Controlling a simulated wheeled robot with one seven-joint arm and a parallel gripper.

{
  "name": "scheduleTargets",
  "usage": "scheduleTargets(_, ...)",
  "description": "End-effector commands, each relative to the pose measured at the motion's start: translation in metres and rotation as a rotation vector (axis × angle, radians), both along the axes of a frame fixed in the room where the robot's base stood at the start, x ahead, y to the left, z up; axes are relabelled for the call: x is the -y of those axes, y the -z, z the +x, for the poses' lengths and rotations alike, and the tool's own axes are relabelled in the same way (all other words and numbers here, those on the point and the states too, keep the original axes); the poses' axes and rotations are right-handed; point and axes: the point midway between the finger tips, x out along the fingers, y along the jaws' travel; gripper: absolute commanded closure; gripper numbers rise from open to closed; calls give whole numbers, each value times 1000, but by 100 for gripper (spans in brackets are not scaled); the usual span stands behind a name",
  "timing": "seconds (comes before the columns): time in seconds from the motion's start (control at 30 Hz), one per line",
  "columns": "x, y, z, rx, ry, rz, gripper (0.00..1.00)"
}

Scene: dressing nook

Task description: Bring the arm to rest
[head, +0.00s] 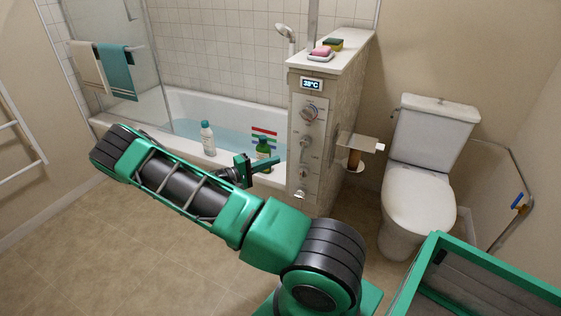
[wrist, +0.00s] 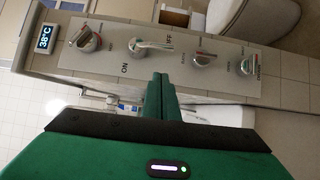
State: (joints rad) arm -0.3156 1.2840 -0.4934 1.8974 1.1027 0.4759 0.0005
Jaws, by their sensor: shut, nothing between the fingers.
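My arm reaches across the middle of the head view, bent toward the bathtub. My gripper (head: 262,163) points right, toward the tiled wall with the control panel (head: 302,135). Its fingers, also at the centre of the wrist view (wrist: 162,92), are together with nothing held. In the wrist view the panel's knobs and lever (wrist: 150,45) lie just beyond the fingertips. I cannot tell the exact gap, but no contact shows.
A display (head: 312,84) reads 38°C. A toilet (head: 420,195) stands right. Open floor (head: 110,250) lies front left.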

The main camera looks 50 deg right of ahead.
Motion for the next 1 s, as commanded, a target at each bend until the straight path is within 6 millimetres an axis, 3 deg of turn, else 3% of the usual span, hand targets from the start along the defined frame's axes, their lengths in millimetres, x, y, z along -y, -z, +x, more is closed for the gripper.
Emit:
scheduleTargets(0.2,-39,0,13,0,-2,1,100)
scheduleTargets(0.4,-58,-1,19,0,-1,0,100)
scheduleTargets(0.77,-62,-2,19,2,4,5,100)
scheduleTargets(1.0,-55,-18,0,54,88,119,100)
